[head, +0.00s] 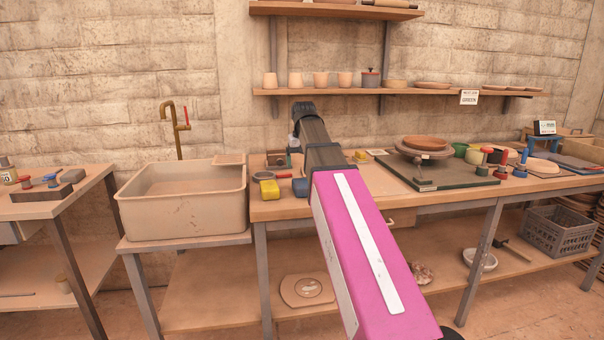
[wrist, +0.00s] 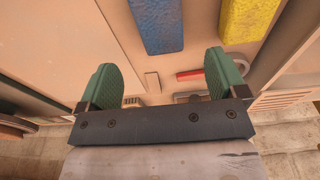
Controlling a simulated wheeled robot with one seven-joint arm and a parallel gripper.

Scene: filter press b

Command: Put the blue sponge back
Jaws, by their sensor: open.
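The blue sponge (head: 300,187) lies on the worktable near its front left, partly hidden by my arm. In the wrist view the blue sponge (wrist: 158,24) is at the top edge, cut off by the frame. My gripper (wrist: 164,72) has its two green fingers spread apart with nothing between them. The sponge shows beyond the fingertips, roughly in line with the gap, and looks apart from them. A yellow sponge (head: 269,190) lies left of the blue one in the head view; it also shows in the wrist view (wrist: 246,20). My gripper's fingers are hidden in the head view.
A sink basin (head: 182,203) stands left of the table. A red-handled item (wrist: 190,74) lies behind the sponges. A green-topped board (head: 430,175) with a turntable and bowls fills the table's middle. A shelf (head: 340,91) with cups hangs on the wall above.

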